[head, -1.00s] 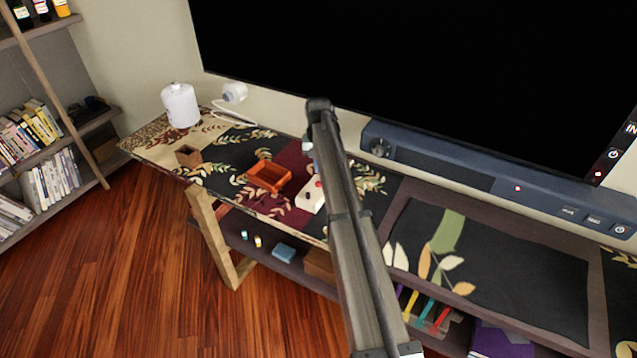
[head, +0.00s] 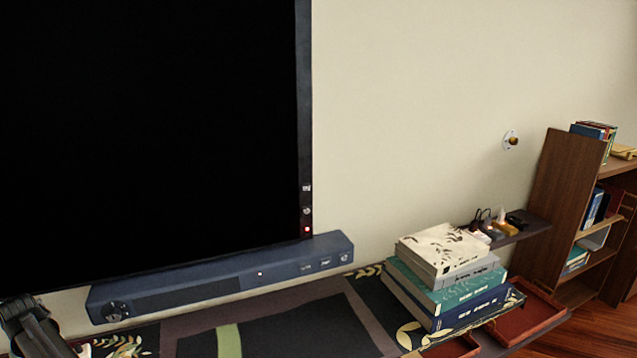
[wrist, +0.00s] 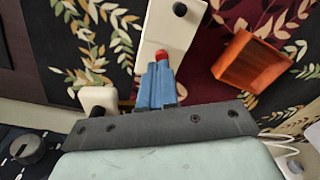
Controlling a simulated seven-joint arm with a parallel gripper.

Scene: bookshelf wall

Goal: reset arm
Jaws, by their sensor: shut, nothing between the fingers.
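My gripper (wrist: 157,84) shows in the wrist view as two blue fingers close together, shut and empty. It points over the patterned tabletop. Its tips overlap a white box (wrist: 168,28) with a red knob (wrist: 162,55) in the picture; whether they touch it I cannot tell. In the head view only a dark part of my arm shows at the lower left corner, and the gripper itself is out of that view.
An orange-red tray (wrist: 252,62) lies right of the white box. A blue soundbar (head: 225,283) runs below the large black screen (head: 150,130). Stacked books (head: 450,275) stand on the right of the table, with a brown bookshelf (head: 565,195) beyond.

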